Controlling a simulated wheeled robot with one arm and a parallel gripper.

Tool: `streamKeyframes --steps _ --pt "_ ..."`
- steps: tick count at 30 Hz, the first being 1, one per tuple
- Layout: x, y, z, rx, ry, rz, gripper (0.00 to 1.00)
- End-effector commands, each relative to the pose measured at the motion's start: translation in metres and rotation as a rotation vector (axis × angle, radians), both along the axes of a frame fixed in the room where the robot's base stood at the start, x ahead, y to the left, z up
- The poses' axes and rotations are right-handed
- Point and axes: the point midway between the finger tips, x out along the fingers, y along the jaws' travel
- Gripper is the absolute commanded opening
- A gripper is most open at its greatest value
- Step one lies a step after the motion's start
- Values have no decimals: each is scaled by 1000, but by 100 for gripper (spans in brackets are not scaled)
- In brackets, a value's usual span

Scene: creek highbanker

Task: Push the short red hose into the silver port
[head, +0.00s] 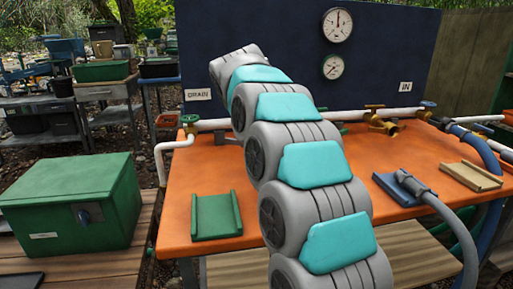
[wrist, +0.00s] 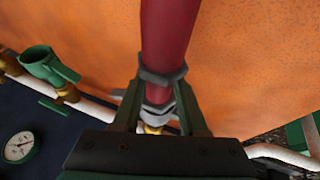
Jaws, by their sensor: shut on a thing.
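The red hose (wrist: 168,30) runs down from the top of the wrist view to a grey collar (wrist: 162,76). My gripper (wrist: 160,85) is shut on the hose near this end, with one dark green finger on each side. A silver fitting (wrist: 158,95), which looks like the silver port, shows between the fingers, in line with the hose and above a brass part (wrist: 153,127). I cannot tell whether the hose end is inside it or only touching it. In the head view my arm hides the gripper, the red hose and the silver port.
White pipe and valves run along the back of the orange table (head: 185,185), below a dark blue panel (head: 240,30) with gauges. A green holder (head: 217,215), a blue holder (head: 392,187) with a grey hose (head: 440,207), and a tan holder (head: 471,176) sit on the table. A green box (head: 75,205) stands left.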

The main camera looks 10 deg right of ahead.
Motion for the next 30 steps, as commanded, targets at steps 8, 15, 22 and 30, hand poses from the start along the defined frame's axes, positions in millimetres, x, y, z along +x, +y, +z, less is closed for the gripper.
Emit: streamKeyframes --steps 8,15,22,30 --pt "0 0 0 0 0 0 44" --pt "0 0 0 0 0 0 71" --pt "0 0 0 0 0 0 77" --pt "-3 3 9 0 -4 0 77"
